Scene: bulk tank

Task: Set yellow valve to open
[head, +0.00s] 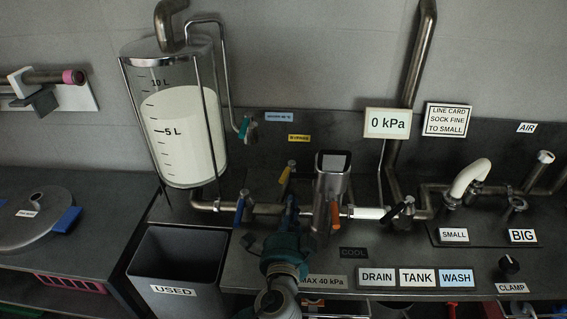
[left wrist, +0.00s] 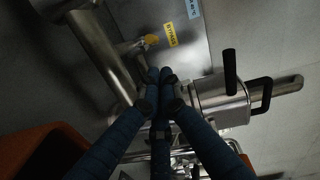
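The yellow valve handle (head: 286,175) stands above the horizontal steel pipe, left of the steel box-shaped housing, tilted slightly in the head view. In the left wrist view the yellow handle (left wrist: 151,39) shows end-on, beside the yellow BYPASS label (left wrist: 170,35). My left gripper (head: 291,205) is in front of the pipe, just below the yellow handle. In the left wrist view its dark blue fingers (left wrist: 161,76) come together at the tips, a little short of the handle, with nothing visible between them. My right gripper is not in view.
A blue handle (head: 240,207) is left of my gripper and an orange handle (head: 335,216) right of it. The steel housing (head: 331,185) stands close on the right. A glass tank (head: 185,120) and a dark USED bin (head: 178,265) are at left.

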